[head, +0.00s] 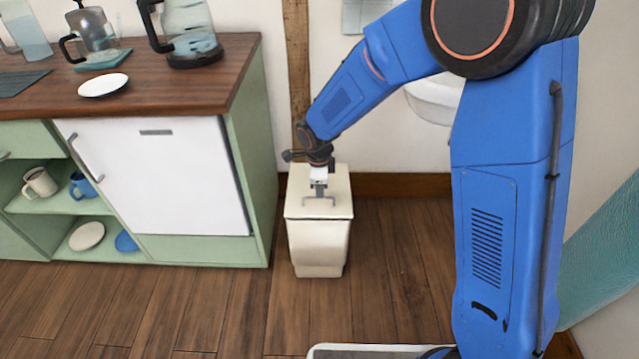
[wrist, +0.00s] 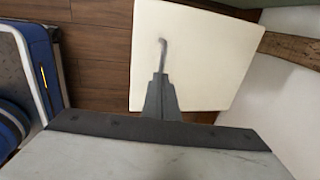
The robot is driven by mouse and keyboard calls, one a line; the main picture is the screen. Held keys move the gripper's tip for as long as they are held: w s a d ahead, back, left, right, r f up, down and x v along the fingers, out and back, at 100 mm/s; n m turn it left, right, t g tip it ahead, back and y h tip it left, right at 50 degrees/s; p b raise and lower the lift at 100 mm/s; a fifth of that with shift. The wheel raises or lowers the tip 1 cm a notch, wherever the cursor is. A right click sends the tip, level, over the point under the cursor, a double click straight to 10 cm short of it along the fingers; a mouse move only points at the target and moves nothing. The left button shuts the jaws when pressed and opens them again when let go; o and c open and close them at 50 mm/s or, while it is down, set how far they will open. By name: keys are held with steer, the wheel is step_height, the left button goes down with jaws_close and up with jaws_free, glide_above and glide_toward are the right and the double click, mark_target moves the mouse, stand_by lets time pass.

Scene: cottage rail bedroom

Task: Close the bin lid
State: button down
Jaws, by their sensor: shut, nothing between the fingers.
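The cream bin (head: 318,245) stands on the floor beside the green cabinet. Its lid (head: 335,180) lies flat across the top, with no gap that I can make out at its front edge. A thin grey handle (head: 308,199) shows near the lid's front. My gripper (head: 319,188) is shut and empty, pointing down over the middle of the lid. In the wrist view, the lid (wrist: 200,50) fills the upper middle, and my gripper's fingertips (wrist: 160,78) are in front of it, hiding part of the handle (wrist: 163,48). I cannot tell whether the fingertips touch the lid or handle.
The green cabinet (head: 258,170) with a wooden top (head: 190,95) stands close to the bin's left. A wall with a brown skirting board (head: 400,186) is behind it. Wooden floor (head: 395,260) is clear in front and to the right.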

steer(key=shift+f, duration=0.25)
